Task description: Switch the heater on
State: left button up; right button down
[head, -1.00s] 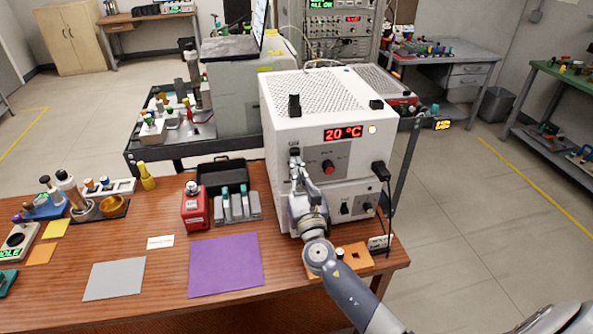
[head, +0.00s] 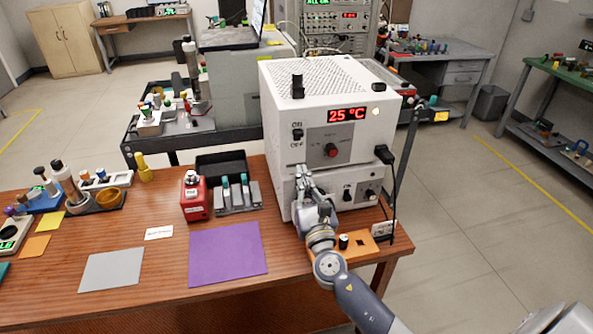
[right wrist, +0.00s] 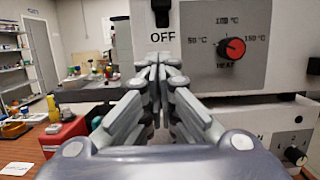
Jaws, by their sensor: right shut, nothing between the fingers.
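The heater (head: 285,120) is a white box with a perforated top, at the right of the wooden table. Its red display (head: 348,115) reads 25 °C. Its black switch (head: 298,134) sits on the front between the ON and OFF labels; its lower part shows in the right wrist view (right wrist: 161,12) above OFF. A red knob (head: 332,150) is to its right, also in the right wrist view (right wrist: 232,48). My right gripper (head: 301,170) is shut and empty, below the switch and apart from it; its fingertips (right wrist: 160,65) are under the OFF label. My left gripper is not in view.
Below the heater is a white unit (head: 325,205) with its own switch and knob. A black plug and cable (head: 386,155) hang at the right side. The purple mat (head: 228,253) is bare.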

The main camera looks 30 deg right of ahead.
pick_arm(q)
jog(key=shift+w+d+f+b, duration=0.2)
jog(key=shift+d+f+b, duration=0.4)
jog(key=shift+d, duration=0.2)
pick_arm(e)
jog(key=v, duration=0.5)
jog(key=shift+s+d+f, duration=0.1)
jog(key=shift+s+d, duration=0.05)
jog(key=shift+d, duration=0.05)
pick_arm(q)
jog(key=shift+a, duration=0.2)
